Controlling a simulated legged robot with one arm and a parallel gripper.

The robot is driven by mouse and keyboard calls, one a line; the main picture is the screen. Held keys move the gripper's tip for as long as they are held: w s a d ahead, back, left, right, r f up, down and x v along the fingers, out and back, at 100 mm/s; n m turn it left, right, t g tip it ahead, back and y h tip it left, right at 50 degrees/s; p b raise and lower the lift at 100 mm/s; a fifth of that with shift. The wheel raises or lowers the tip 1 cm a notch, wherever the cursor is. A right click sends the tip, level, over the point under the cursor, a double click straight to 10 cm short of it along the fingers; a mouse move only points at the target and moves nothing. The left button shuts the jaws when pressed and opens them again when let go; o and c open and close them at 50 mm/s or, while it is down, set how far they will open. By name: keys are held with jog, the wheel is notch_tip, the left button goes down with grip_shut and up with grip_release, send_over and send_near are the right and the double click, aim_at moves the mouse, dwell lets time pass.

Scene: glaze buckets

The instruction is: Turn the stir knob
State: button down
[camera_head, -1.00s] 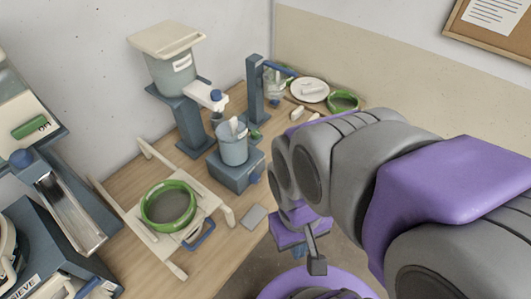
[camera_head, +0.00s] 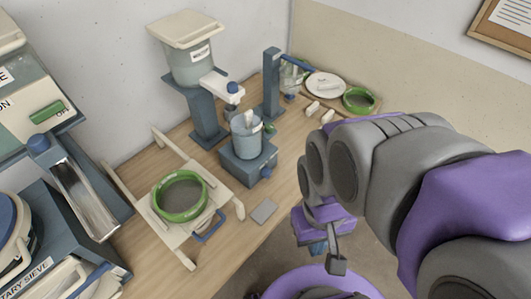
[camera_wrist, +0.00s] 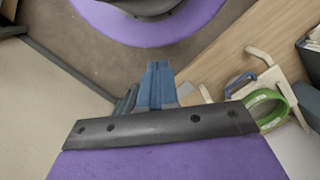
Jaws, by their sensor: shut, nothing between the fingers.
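A small blue knob (camera_head: 266,173) sits on the front right side of a blue stirrer base (camera_head: 243,168). A light grey-blue bucket (camera_head: 245,138) with something pale standing in it rests on that base. My gripper (camera_head: 318,248) hangs low beside the table's front edge, right of and apart from the knob. Its blue fingers are shut together and empty in the wrist view (camera_wrist: 157,85), above the floor. The knob is not seen in the wrist view.
A green-rimmed sieve (camera_head: 180,196) rests on a cream frame (camera_head: 218,197). A grey pad (camera_head: 264,211) lies near the table's front edge. A lidded bucket (camera_head: 190,62) stands on a blue stand behind. A blue post (camera_head: 271,85) and a white plate (camera_head: 325,86) are farther back.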

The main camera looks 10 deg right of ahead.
aim_at(270, 174)
jog(key=c, duration=1.8)
grip_release()
